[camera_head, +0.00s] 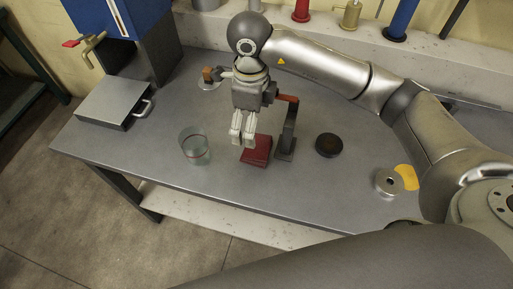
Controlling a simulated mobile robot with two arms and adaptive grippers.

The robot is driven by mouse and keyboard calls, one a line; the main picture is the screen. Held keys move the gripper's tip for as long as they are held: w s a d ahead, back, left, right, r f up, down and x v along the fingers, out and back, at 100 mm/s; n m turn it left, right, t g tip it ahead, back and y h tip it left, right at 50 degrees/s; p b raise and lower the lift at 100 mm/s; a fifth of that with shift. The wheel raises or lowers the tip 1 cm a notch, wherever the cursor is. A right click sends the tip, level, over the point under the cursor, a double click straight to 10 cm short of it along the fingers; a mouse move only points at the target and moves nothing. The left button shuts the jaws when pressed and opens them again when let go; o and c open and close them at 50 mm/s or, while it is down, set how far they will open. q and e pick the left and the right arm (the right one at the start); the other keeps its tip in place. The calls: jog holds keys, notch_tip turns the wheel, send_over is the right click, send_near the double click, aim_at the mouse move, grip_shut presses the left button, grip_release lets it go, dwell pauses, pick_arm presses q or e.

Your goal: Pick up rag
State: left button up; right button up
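A dark red, flat, folded-looking piece (257,151) lies on the grey bench top near the middle; it may be the rag. A small yellow piece (407,176) lies at the right beside a metal disc and could also be cloth; I cannot tell. My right gripper (242,138), on the arm coming in from the right, points down just above and left of the red piece. Its fingers are close together, and I cannot tell whether they touch the red piece or are fully shut. My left gripper is out of view.
A clear glass (195,147) stands left of the gripper. A dark upright stand (287,130) with an orange-red top is close on its right. A black round puck (329,145), a metal disc (388,182) and a grey handled box (115,101) are also on the bench (300,190).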

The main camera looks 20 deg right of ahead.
aim_at(257, 150)
notch_tip(257, 150, down, 10)
jog(key=shift+f+p, duration=0.1)
jog(key=shift+p, duration=0.65)
jog(key=c, duration=1.1)
